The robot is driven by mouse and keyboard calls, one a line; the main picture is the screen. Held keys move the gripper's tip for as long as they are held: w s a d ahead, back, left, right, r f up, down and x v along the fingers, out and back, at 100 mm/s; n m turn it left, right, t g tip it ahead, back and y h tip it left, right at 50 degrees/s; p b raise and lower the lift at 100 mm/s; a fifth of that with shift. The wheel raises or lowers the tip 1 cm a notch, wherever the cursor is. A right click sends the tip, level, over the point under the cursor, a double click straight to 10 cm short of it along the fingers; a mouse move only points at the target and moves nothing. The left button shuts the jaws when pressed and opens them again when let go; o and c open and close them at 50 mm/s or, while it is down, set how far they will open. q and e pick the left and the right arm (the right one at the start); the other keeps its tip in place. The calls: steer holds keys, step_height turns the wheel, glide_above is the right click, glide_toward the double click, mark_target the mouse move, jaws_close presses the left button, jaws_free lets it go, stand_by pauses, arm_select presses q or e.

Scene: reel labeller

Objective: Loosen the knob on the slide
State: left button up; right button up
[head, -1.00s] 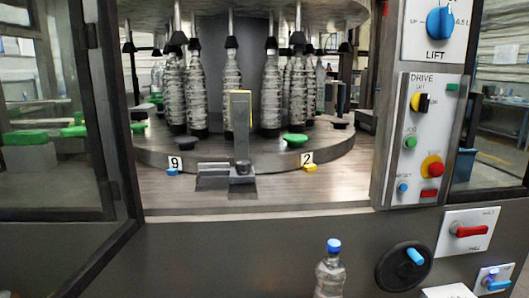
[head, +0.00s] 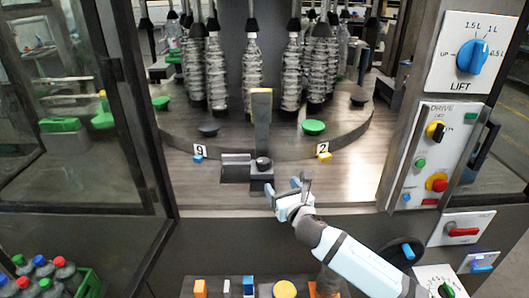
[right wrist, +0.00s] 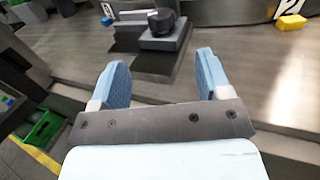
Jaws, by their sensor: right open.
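The slide (head: 236,170) is a dark metal block on the machine deck, with an upright grey post (head: 261,122) edged in yellow. Its knob (head: 263,163) is a small black cylinder at the foot of the post. The knob also shows in the right wrist view (right wrist: 161,22), ahead of the fingers and apart from them. My right gripper (head: 287,188) is at the front edge of the deck, just in front of the knob and a little to its right. Its blue fingers (right wrist: 158,80) are open with nothing between them. My left gripper is not in view.
Several wrapped bottles (head: 254,72) hang around the turntable behind the slide. The open glass door (head: 80,120) stands left, the control panel (head: 433,150) right.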

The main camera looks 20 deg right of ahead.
mark_target(266, 164)
steer(key=w, duration=0.9)
steer(key=w+a, duration=0.1)
steer(key=w, duration=0.3)
steer(key=shift+w, duration=0.35)
steer(key=c, duration=0.9)
